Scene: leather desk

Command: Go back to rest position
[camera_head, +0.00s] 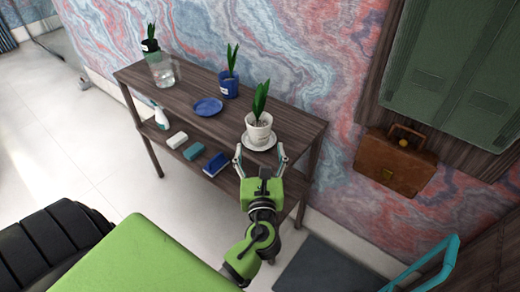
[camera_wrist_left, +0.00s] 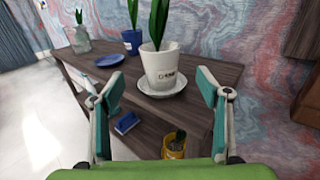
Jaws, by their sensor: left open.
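My left gripper (camera_head: 261,154) is open and empty at the front edge of the wooden shelf table (camera_head: 185,107). In the left wrist view its two fingers (camera_wrist_left: 160,98) stand wide apart. Just beyond them, a white pot (camera_wrist_left: 160,66) with a green plant stands upright on a white saucer (camera_wrist_left: 162,90). In the head view the white pot (camera_head: 258,130) is on the right part of the table top, and the fingertips look apart from it. My right gripper is not in view.
A blue pot (camera_head: 229,88), an empty blue saucer (camera_head: 207,107) and a glass vessel with a plant (camera_head: 161,72) stand on the top. The lower shelf holds a blue brush (camera_head: 215,164) and several small items, including a yellow pot (camera_wrist_left: 174,148). A brown bag (camera_head: 396,160) is at right.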

